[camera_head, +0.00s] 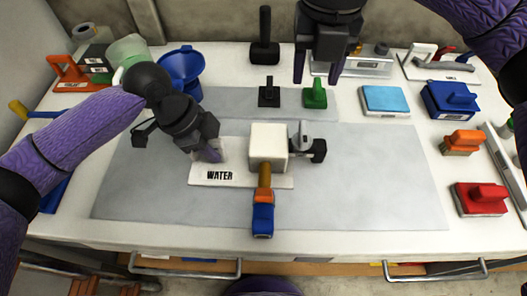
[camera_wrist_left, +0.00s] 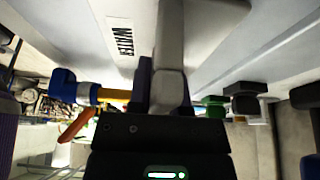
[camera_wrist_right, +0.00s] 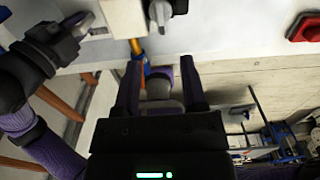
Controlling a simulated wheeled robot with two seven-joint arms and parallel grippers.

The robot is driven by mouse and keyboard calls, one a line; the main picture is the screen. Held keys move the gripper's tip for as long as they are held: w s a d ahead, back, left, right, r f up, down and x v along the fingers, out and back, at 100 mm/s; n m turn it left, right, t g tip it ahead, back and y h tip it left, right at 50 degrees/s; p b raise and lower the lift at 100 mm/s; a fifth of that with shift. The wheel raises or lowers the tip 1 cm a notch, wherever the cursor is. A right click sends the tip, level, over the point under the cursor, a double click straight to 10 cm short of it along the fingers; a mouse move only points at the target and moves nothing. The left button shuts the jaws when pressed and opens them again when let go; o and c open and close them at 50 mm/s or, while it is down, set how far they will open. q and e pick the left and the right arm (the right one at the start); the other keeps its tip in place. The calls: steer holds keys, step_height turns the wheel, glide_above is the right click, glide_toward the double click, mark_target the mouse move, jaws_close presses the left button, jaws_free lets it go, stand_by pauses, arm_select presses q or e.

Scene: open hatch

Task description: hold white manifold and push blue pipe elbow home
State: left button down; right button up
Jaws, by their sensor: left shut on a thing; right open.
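The white manifold (camera_head: 268,146) is a block on a white base plate (camera_head: 225,180) marked WATER, in the middle of the grey mat. A brass pipe (camera_head: 265,175) runs from its front to the blue pipe elbow (camera_head: 263,221), which has an orange collar. My left gripper (camera_head: 210,153) is shut on a pale upright part of the manifold, left of the block. In the left wrist view this part (camera_wrist_left: 170,50) lies between the fingers, with the elbow (camera_wrist_left: 62,84) at left. My right gripper (camera_head: 328,68) is open and empty, above and behind the manifold. The elbow's seating depth is unclear.
A grey fitting (camera_head: 302,136) with a black knob (camera_head: 319,150) sticks out at the manifold's right. Green (camera_head: 315,95) and black blocks stand behind. The mat's front right is clear.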

steer(key=s+a+f+n+g+y, duration=0.1)
steer(key=s+a+f+g+y, duration=0.1)
steer(key=f+y, duration=0.1)
steer(key=s+a+f+n+g+y, duration=0.1)
steer(key=shift+s+a+f+n, duration=0.2)
steer(key=shift+a+f+n, duration=0.05)
steer(key=shift+f+n, duration=0.05)
jaws_close()
steer(key=m+t+y, duration=0.5)
steer(key=t+y, duration=0.2)
steer(key=y, duration=0.7)
glide_toward(263, 215)
steer(key=shift+w+r, duration=0.1)
steer(key=shift+r, duration=0.1)
steer(key=s+d+f+t, duration=0.1)
steer(key=s+f, duration=0.1)
steer(key=s, duration=0.7)
steer(key=shift+h, duration=0.4)
steer(key=shift+w+a, duration=1)
steer(key=shift+a, duration=0.55)
steer(key=shift+w+a, duration=1.05)
steer(key=shift+a, duration=0.45)
steer(key=shift+w+a, duration=1)
steer(key=shift+a, duration=0.55)
